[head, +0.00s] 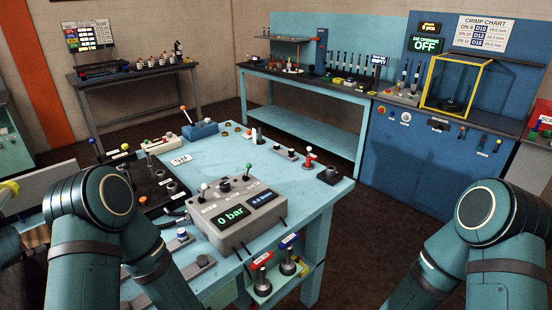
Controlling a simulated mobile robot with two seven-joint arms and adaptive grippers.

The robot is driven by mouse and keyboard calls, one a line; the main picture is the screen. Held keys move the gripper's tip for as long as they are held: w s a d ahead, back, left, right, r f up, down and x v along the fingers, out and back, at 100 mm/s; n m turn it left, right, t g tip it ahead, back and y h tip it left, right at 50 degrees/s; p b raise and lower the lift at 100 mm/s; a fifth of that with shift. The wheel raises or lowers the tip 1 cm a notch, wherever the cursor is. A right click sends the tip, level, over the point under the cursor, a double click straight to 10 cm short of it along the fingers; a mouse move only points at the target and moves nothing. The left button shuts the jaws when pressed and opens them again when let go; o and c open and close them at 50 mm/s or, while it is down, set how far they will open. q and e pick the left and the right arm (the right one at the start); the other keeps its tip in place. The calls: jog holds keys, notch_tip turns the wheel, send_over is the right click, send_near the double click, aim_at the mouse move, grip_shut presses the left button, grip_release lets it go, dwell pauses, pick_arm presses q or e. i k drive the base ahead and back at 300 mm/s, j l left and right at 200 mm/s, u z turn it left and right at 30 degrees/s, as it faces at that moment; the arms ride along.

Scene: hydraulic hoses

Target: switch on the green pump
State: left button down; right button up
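A grey control box (240,207) stands at the front of the light blue table. Its green-lit display (230,216) reads 0 bar, and a smaller blue-lit display (262,199) is beside it. A lever with a white ball (203,187) and a lever with a green-looking ball (249,166) stand up from its top, with a dark knob (223,186) between them. No part is legibly labelled as the green pump; the small labels on the box are too small to read. My two arms show at the lower left and lower right, but both grippers are out of view.
The light blue table (290,185) has clear room in its middle. A black valve block (150,190) lies left of the control box. Red- and blue-labelled cylinders (263,278) sit on a low shelf. A blue cabinet with a yellow-framed guard (455,82) stands at the back right.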

aim_at(245, 178)
jog(key=i+l, duration=0.4)
jog(key=l, duration=0.15)
jog(key=i+l+z, duration=0.1)
jog(key=i+l, duration=0.25)
jog(key=l, duration=0.25)
